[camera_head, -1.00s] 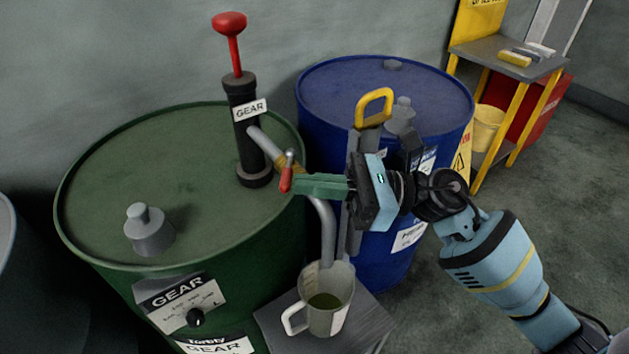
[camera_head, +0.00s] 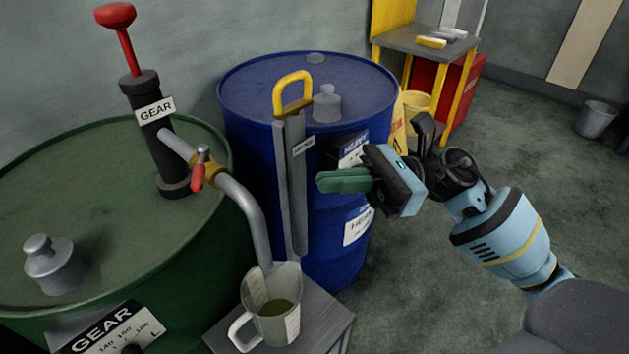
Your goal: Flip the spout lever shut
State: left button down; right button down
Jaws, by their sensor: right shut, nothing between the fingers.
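The spout lever (camera_head: 197,176) has a red grip and hangs down beside the brass valve on the spout. The grey spout (camera_head: 247,212) runs from the black pump (camera_head: 160,140) marked GEAR down to a clear measuring jug (camera_head: 273,308). The jug holds some dark green oil. My right gripper (camera_head: 322,181), with green fingers, is shut and empty. It is in front of the blue drum, to the right of the lever and well apart from it. My left gripper is not in view.
The green drum (camera_head: 90,190) carries the pump and a grey cap. The jug stands on a small grey stand (camera_head: 325,310).

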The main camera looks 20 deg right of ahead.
aim_at(204, 175)
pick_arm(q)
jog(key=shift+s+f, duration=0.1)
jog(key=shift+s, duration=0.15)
pick_arm(e)
jog(key=shift+d, duration=0.1)
jog(key=shift+r, duration=0.1)
pick_arm(q)
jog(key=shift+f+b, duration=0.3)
jog(key=shift+b, duration=0.05)
pick_arm(e)
notch_tip(204, 175, up, 7)
jog(key=m+t+h, duration=0.1)
jog(key=h, duration=0.3)
jog(key=shift+m+t+h, duration=0.3)
jog(key=shift+h, duration=0.1)
